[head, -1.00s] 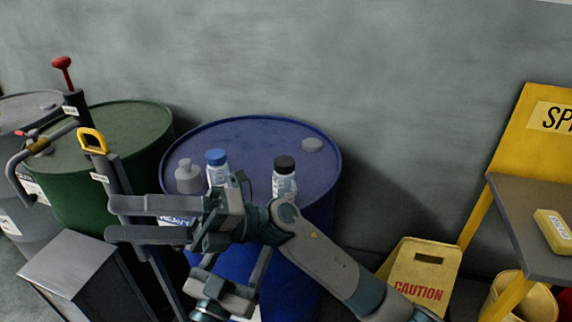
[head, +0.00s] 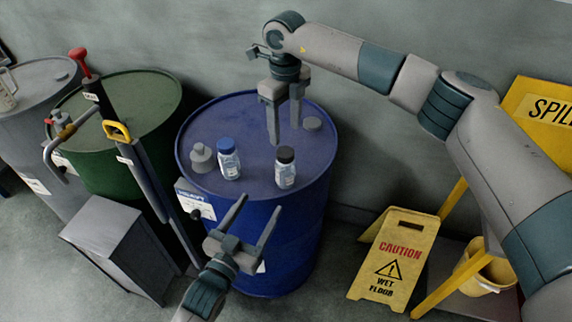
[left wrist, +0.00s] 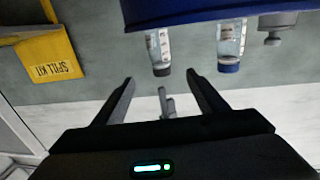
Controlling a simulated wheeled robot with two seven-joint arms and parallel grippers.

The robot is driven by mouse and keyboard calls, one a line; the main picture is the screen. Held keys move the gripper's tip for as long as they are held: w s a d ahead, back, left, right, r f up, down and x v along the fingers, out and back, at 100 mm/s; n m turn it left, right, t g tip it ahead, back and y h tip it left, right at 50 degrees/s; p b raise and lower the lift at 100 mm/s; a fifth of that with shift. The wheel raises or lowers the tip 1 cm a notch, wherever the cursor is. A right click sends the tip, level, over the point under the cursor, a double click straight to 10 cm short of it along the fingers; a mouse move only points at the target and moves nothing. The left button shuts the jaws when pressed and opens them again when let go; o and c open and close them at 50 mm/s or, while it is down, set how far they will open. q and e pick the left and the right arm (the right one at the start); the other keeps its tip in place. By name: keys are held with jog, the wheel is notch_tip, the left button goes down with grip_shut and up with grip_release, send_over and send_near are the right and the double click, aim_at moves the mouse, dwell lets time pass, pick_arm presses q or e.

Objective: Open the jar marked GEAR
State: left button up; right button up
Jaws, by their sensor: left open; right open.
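Two small clear jars with printed labels stand upright on the blue drum (head: 250,180). One has a blue cap (head: 226,145), the other a black cap (head: 286,154). The lettering is too small to read, so I cannot tell which is marked GEAR. My right gripper (head: 285,133) is open and empty, pointing down above the drum behind the jars. My left gripper (head: 260,203) is open and empty in front of the drum, pointing towards the black-capped jar. In the left wrist view the scene is upside down, with the black-capped jar (left wrist: 158,48) and blue-capped jar (left wrist: 231,45) beyond its fingers.
A small grey bottle-shaped piece (head: 202,157) stands left of the jars on the drum. A green drum (head: 145,95) with a hand pump stands to the left. A grey box (head: 115,245) and a yellow wet-floor sign (head: 392,255) flank the blue drum on the floor.

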aim_at(281, 170)
dwell(0.4)
pick_arm(q)
jog(key=x, duration=1.7)
jog(key=shift+w, duration=0.25)
grip_shut()
pick_arm(e)
jog(key=m, duration=0.6)
jog(key=shift+m, duration=0.3)
jog(key=m, duration=0.7)
jog(key=shift+m, duration=0.3)
jog(key=m, duration=0.5)
jog(key=shift+m, duration=0.4)
jog(key=m, duration=0.7)
